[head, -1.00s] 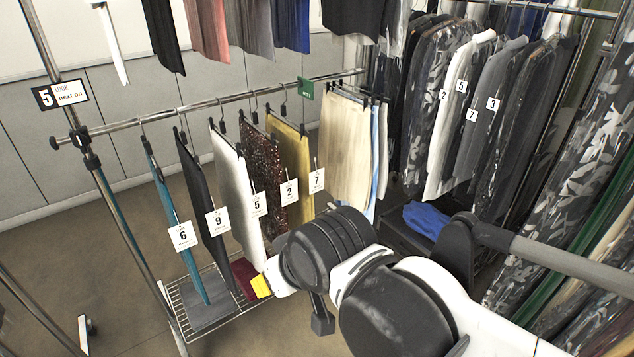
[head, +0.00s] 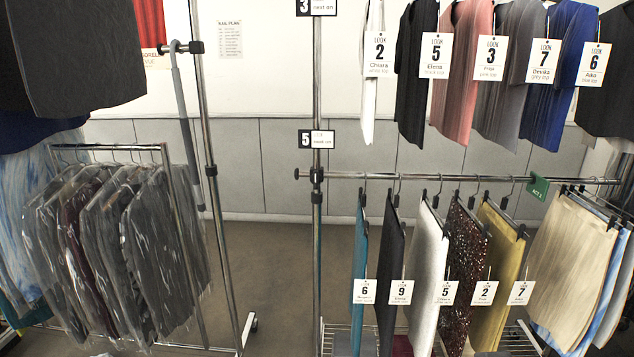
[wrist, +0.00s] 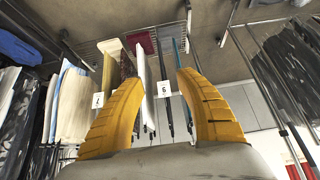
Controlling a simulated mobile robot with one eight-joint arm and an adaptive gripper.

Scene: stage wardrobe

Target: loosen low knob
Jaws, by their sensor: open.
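In the head view, the lower rail (head: 440,179) meets a chrome upright (head: 318,90) at a black clamp (head: 316,178). A small black round end (head: 297,174) sticks out just left of this clamp. It looks like the low knob, though I cannot be sure. My gripper (wrist: 161,76) shows only in the wrist view, with two yellow fingers spread apart and nothing held between them. Beyond the fingers hang clothes and a tag marked 6 (wrist: 163,89). I cannot make out the knob in the wrist view.
Tagged skirts and trousers (head: 430,275) hang from the lower rail, and tops (head: 455,75) hang above. A wire shelf (head: 510,340) lies below. Bagged garments (head: 110,250) hang on a rack at the left. Bare floor (head: 268,260) lies between that rack and the upright.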

